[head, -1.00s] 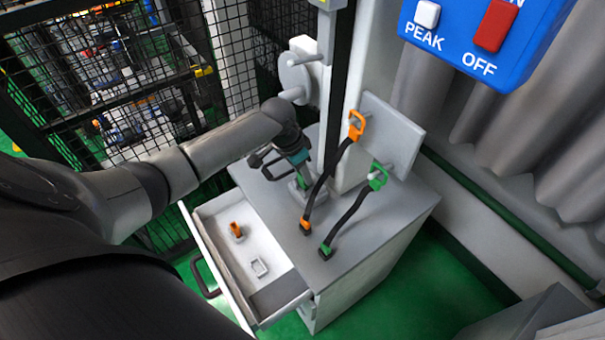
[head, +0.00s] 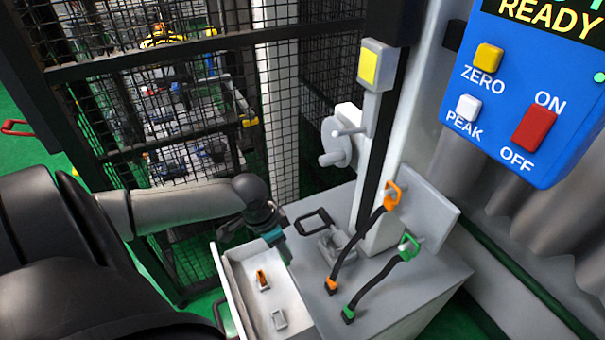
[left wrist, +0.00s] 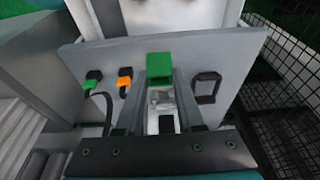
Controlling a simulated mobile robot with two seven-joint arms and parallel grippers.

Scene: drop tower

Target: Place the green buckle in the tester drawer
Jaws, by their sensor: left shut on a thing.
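The green buckle (left wrist: 160,66) shows at the fingertips in the left wrist view. My left gripper (head: 285,255) is shut on it, above the left part of the cabinet top, close to the open drawer. In the head view the buckle is hidden or too small to make out. The tester drawer (head: 287,297) is pulled out on the cabinet's left side. It holds an orange buckle (head: 262,279) and a pale grey piece (head: 279,320). My right gripper is not in view.
A clamp with a black handle (head: 314,221) stands on the cabinet top (head: 400,300) beside the column. An orange-ended strap (head: 358,243) and a green-ended strap (head: 380,276) hang from pegs to the right. A mesh fence (head: 180,120) stands behind.

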